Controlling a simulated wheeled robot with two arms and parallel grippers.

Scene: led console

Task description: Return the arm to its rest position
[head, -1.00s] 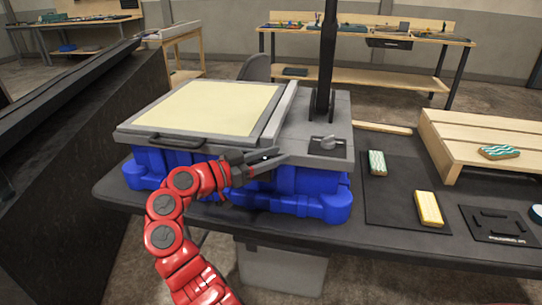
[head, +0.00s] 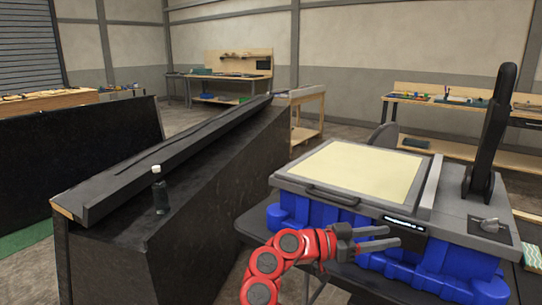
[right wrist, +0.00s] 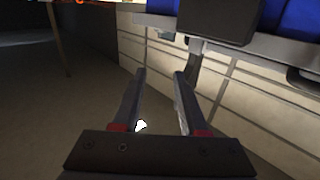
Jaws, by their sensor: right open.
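My right arm is red and comes up from the bottom of the head view. Its gripper (head: 372,240) is open and empty, in front of the blue base of the console (head: 310,225). The two fingers also show in the right wrist view (right wrist: 157,100), spread apart with nothing between them, above the floor. My left gripper is not in view.
The dark table edge (head: 255,233) lies under the console. Workbenches (head: 230,75) stand at the back. Open floor shows in the right wrist view (right wrist: 60,120).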

